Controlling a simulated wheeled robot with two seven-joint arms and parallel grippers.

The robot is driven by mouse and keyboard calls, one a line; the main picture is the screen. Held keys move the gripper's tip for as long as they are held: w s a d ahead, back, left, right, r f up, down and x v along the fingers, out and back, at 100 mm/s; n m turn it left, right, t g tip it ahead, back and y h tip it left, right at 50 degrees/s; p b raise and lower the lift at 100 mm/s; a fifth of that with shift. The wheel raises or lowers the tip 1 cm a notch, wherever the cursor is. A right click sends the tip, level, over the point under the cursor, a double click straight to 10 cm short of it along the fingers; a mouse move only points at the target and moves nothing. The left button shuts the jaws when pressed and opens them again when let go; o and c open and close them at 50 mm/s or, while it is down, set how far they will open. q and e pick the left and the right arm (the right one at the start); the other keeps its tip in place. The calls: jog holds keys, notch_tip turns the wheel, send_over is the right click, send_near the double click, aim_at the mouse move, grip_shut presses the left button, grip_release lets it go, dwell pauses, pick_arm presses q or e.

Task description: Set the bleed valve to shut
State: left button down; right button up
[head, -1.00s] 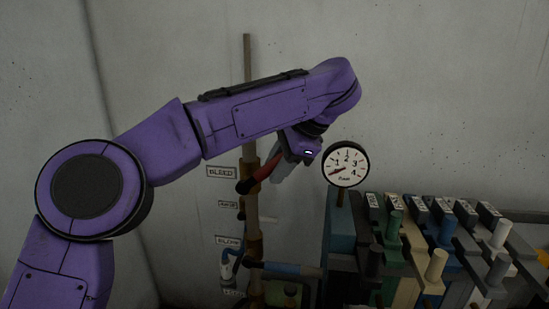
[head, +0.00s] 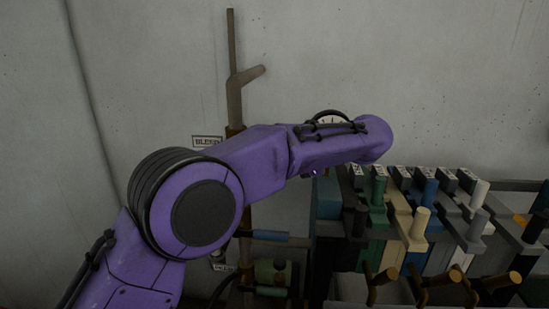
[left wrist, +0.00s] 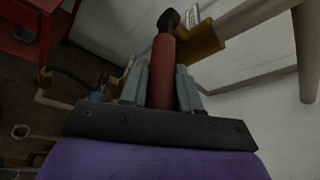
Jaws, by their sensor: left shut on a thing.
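The bleed valve's red lever (left wrist: 163,70) shows in the left wrist view, with a black hub at its far end beside a brass valve body (left wrist: 200,42) on a pale pipe (left wrist: 245,18). My left gripper (left wrist: 160,90) is shut on the red lever, with a grey finger on each side of it. In the head view my purple left arm hides the lever, the valve and the gripper. The BLEED label (head: 207,141) shows just above the arm. I cannot tell the lever's angle on the pipe from the head view. My right gripper is not in view.
A lower blue-handled lever (head: 270,235) sticks out level below my arm. A bank of coloured levers (head: 420,215) stands close on the right, with brown hooked handles (head: 425,285) in front.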

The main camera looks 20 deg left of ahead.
pick_arm(q)
jog(key=shift+f, duration=0.25)
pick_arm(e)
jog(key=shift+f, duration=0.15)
pick_arm(q)
jog(key=c, duration=0.9)
grip_release()
jog(key=shift+r, duration=0.1)
